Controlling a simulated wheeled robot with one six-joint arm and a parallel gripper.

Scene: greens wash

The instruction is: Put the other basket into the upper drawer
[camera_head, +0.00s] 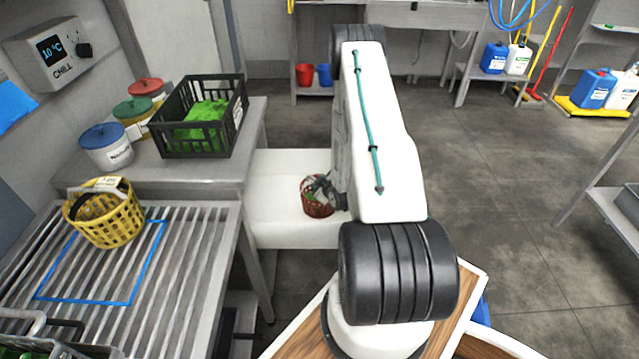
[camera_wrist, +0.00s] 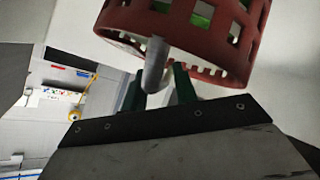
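A red basket (camera_head: 318,209) with green contents is at my gripper (camera_head: 328,187), over a white drawer-like surface (camera_head: 285,165) that extends from the counter. I cannot tell whether the basket touches that surface. In the wrist view the red basket (camera_wrist: 185,35) fills the top, with a grey handle (camera_wrist: 154,65) between the dark green fingers of my gripper (camera_wrist: 158,85). My gripper appears shut on this handle. A yellow basket (camera_head: 106,222) with a raised handle and a label stands on the slatted rack at left, at the corner of a blue outline (camera_head: 87,303).
A black crate (camera_head: 197,148) with green contents and several lidded tubs (camera_head: 107,152) stand on the left counter. A dark-handled crate shows at the bottom left. Shelves with red and blue buckets stand at the back. The floor (camera_head: 530,190) at right is clear.

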